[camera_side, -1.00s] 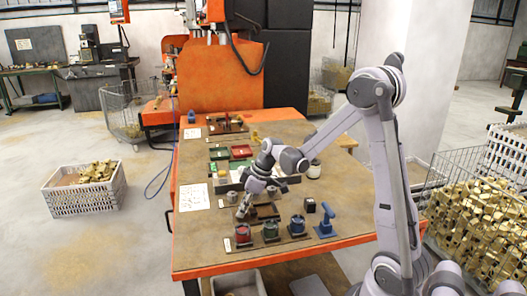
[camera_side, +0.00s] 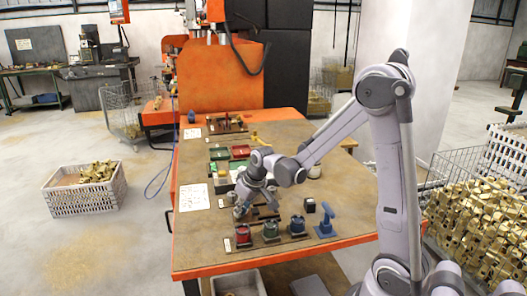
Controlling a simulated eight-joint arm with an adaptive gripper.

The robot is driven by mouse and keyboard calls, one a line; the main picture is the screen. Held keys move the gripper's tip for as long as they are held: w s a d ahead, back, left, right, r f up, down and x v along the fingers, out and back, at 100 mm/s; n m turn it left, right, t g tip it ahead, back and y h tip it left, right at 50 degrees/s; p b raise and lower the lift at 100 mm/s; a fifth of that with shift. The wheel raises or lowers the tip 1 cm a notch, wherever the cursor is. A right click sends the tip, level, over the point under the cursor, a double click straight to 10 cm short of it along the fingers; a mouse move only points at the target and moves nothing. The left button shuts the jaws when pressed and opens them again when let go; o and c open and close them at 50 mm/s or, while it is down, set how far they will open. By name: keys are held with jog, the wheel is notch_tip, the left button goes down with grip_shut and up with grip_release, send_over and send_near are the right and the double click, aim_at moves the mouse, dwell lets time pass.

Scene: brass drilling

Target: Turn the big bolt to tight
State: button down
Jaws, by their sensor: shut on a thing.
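My gripper (camera_side: 242,208) is low over the left end of a dark fixture board (camera_side: 267,214) near the middle of the table. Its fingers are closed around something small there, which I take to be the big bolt. The fingers hide most of the bolt, and its thread and how far it is seated are too small to tell. My wrist leans down to the left from the forearm.
Red and green trays (camera_side: 240,152) lie behind. White sheets (camera_side: 194,197) lie along the left edge.

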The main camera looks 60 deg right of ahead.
dwell(0.4)
jog(key=c, duration=1.3)
grip_release()
jog(key=shift+v, duration=6)
jog(key=s+a+n+t, duration=0.1)
jog(key=s+a, duration=0.2)
jog(key=a, duration=0.1)
jog(key=s+a+t, duration=0.1)
jog(key=s+a, duration=0.2)
jog(key=a, duration=0.1)
jog(key=s+a+n+y, duration=0.1)
jog(key=s+a, duration=0.2)
jog(key=a, duration=0.2)
jog(key=shift+s+a+f+n+t, duration=0.1)
jog(key=shift+s+f+n+t, duration=0.2)
jog(key=shift+s+t, duration=0.1)
